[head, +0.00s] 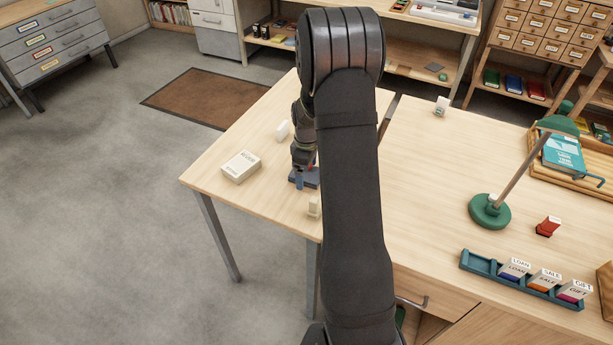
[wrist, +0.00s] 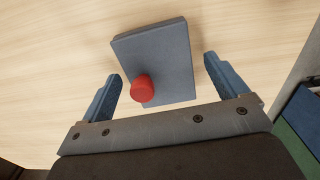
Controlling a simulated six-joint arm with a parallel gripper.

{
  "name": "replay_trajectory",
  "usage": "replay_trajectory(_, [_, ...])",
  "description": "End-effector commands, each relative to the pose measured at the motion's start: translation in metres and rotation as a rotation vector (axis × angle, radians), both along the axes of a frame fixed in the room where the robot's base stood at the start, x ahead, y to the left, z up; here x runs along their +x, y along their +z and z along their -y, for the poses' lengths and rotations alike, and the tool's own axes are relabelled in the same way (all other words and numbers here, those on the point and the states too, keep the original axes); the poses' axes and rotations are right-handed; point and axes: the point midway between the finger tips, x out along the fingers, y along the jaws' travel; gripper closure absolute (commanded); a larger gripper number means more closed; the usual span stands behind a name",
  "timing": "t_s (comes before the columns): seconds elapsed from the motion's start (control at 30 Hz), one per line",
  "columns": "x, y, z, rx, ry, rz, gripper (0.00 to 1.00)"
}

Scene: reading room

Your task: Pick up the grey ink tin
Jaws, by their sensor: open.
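The grey ink tin (wrist: 165,50) is a flat, blue-grey rectangular block lying on the light wood table. A small red cylinder (wrist: 142,88) appears to rest on it near its near-left edge. In the head view the tin (head: 311,177) shows partly beside my gripper, on the left table. My gripper (wrist: 162,67) is open and empty above the tin, with one blue finger toward each side of it. In the head view my gripper (head: 299,181) is low over the tin, and my arm hides much of that area.
A cream box (head: 241,166) lies left of the tin. A white block (head: 282,130) stands behind and a small cream block (head: 314,208) in front. On the right table are a green lamp base (head: 490,212), a red stamp (head: 548,226) and a teal rack (head: 479,263).

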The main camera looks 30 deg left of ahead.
Motion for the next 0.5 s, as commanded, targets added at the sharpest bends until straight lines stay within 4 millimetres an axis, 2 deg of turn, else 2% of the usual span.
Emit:
replay_trajectory(0.07, [0.0000, 0.0002, -0.0001, 0.000, 0.000, 0.000, 0.09])
replay_trajectory(0.4, [-0.0001, 0.0004, -0.0001, 0.000, 0.000, 0.000, 0.73])
replay_trajectory(0.5, [0.0003, 0.0010, -0.0004, 0.001, 0.000, 0.001, 0.73])
